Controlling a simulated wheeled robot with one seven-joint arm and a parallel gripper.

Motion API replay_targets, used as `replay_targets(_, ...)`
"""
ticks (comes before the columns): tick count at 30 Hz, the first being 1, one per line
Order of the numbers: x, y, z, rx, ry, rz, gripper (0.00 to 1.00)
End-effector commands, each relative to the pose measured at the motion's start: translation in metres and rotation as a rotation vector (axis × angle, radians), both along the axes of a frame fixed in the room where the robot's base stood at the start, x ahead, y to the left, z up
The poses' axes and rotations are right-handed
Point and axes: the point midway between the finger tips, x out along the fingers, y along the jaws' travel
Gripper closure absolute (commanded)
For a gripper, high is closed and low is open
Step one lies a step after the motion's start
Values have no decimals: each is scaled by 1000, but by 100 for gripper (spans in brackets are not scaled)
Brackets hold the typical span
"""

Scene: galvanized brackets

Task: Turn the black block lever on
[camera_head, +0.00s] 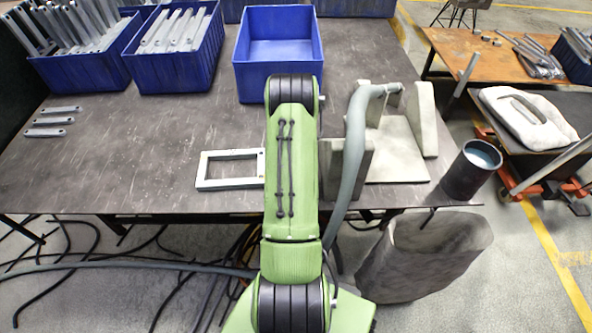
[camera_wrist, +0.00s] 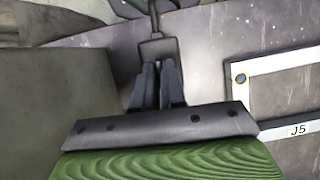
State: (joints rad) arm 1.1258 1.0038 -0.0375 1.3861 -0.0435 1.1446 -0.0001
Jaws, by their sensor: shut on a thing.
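The black block lever (camera_wrist: 158,48) shows in the wrist view as a dark block with a thin stem running up from it. My gripper (camera_wrist: 159,72) is in the lower middle of the wrist view. Its two dark fingers are close together at the near end of the lever and shut on it. The part between the fingers is mostly hidden. In the head view my green arm covers the middle of the scene, and I cannot make out the gripper or the lever there.
A pale rectangular frame (camera_head: 230,184) lies on the dark table (camera_head: 120,160); it also shows in the wrist view (camera_wrist: 241,88). Blue bins (camera_head: 278,83) stand at the back. A grey bracket fixture (camera_head: 400,150) and a dark cup (camera_head: 463,178) stand at right.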

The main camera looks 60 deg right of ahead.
Motion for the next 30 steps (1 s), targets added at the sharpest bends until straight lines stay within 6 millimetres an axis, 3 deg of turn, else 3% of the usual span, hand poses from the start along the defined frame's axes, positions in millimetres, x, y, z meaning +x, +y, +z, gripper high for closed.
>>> replay_targets(2, 0, 0, 0, -2, -1, -1, 100)
replay_targets(3, 0, 0, 0, -2, -1, -1, 88)
replay_targets(8, 0, 0, 0, -1, 0, 0, 64)
replay_targets(18, 1, -2, 5, -3, -1, 1, 64)
replay_targets(23, 7, -15, 39, -6, -3, 0, 64)
replay_targets(30, 18, -38, 103, -6, -2, 0, 64)
